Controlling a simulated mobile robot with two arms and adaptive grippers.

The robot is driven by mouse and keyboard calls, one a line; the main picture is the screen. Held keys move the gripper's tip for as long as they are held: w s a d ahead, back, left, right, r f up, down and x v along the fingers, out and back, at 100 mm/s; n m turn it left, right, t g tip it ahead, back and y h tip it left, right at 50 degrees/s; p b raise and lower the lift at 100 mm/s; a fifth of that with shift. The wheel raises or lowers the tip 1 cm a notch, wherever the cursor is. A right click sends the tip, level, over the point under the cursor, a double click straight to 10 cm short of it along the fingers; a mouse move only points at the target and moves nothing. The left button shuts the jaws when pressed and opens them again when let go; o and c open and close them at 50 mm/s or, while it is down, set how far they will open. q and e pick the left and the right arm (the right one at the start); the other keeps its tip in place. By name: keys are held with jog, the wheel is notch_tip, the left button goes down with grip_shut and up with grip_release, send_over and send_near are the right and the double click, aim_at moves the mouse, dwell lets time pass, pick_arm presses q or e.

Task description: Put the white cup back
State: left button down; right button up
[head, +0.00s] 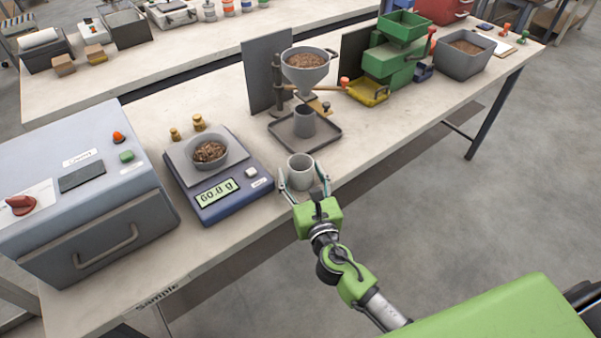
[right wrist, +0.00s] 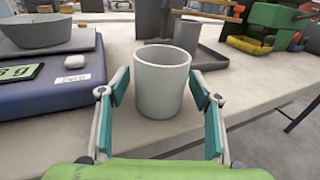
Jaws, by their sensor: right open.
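The white cup (head: 300,172) stands upright on the table near its front edge, just right of the blue scale. My right gripper (head: 305,186) is open, with one finger on each side of the cup's near part. In the right wrist view the cup (right wrist: 162,82) stands between and a little beyond the open fingertips (right wrist: 160,88), with gaps at both sides. A darker grey cup (head: 304,121) stands on a grey tray (head: 331,138) under the funnel. My left gripper is not in view.
The blue scale (head: 232,205) reads 60.8 g and carries a grey bowl of pellets (head: 210,152), close left of the cup. Behind are a funnel of pellets (head: 305,62) on a stand and a green machine (head: 390,62). Bare tabletop (head: 375,135) lies right of the tray.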

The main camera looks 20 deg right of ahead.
jog(key=s+b, duration=0.2)
jog(key=s, duration=0.9)
jog(key=shift+s+a+r, duration=0.25)
jog(key=shift+s, duration=0.05)
jog(key=s+d+f+m+g, duration=0.1)
jog(key=s+f+m+g, duration=0.25)
jog(key=f, duration=0.75)
jog(key=s+d+f+m+g, duration=0.15)
jog(key=f+m, duration=0.35)
jog(key=f, duration=0.6)
jog(key=s+d+f+m+g, duration=0.1)
jog(key=s+f+m+g, duration=0.25)
jog(key=f, duration=0.65)
jog(key=s+d+f+m+g, duration=0.1)
jog(key=s+f+m+g, duration=0.3)
jog(key=s+f+m, duration=0.6)
jog(key=s+d+f+m+g, duration=0.2)
jog(key=s+f+m+g, duration=0.2)
jog(key=s+f+m, duration=0.7)
jog(key=s+f, duration=0.1)
jog(key=s, duration=0.8)
jog(key=shift+d+f+y, duration=0.2)
jog(key=shift+f+y, duration=0.1)
